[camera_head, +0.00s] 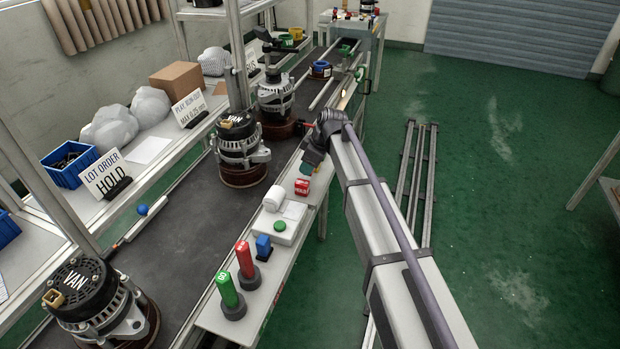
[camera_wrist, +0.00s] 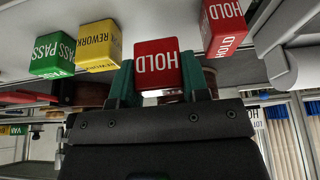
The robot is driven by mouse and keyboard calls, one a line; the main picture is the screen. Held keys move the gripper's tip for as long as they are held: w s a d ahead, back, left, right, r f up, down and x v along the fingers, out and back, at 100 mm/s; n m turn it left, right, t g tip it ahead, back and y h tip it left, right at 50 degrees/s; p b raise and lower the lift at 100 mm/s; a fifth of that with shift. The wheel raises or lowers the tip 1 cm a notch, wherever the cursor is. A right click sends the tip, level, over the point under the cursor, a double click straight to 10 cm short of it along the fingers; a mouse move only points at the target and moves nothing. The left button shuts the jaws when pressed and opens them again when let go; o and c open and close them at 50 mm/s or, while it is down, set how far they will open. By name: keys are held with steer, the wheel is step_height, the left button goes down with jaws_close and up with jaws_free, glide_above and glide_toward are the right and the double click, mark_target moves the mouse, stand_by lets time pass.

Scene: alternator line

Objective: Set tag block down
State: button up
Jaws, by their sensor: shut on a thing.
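My gripper (camera_wrist: 165,82) is shut on a red HOLD block (camera_wrist: 157,62), with one teal finger on each side of it in the wrist view. That view is upside down, with the white bench surface (camera_wrist: 150,15) at the top. I cannot tell whether the held block touches the bench. In the head view my gripper (camera_head: 308,166) is over the narrow bench, and my arm largely hides the grip. A second red HOLD block (camera_wrist: 223,28) is apart at the right in the wrist view. It appears to be the red block (camera_head: 302,187) below my gripper in the head view.
A green PASS block (camera_wrist: 52,55) and a yellow REWORK block (camera_wrist: 98,47) stand left in the wrist view. A white roll (camera_head: 274,195), green (camera_head: 228,290) and red (camera_head: 244,260) stamps, and a blue item (camera_head: 263,246) occupy the bench. Alternators (camera_head: 240,150) line the conveyor.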

step_height(320, 180, down, 4)
steer(key=b, duration=0.3)
steer(key=shift+r, duration=0.1)
steer(key=shift+r+p, duration=0.35)
steer(key=shift+f, duration=0.25)
steer(key=o, duration=0.6)
steer(key=shift+o, duration=0.2)
steer(key=shift+r, duration=0.1)
steer(key=p+v, duration=1.1)
steer(key=v, duration=0.1)
steer(key=shift+r, duration=0.2)
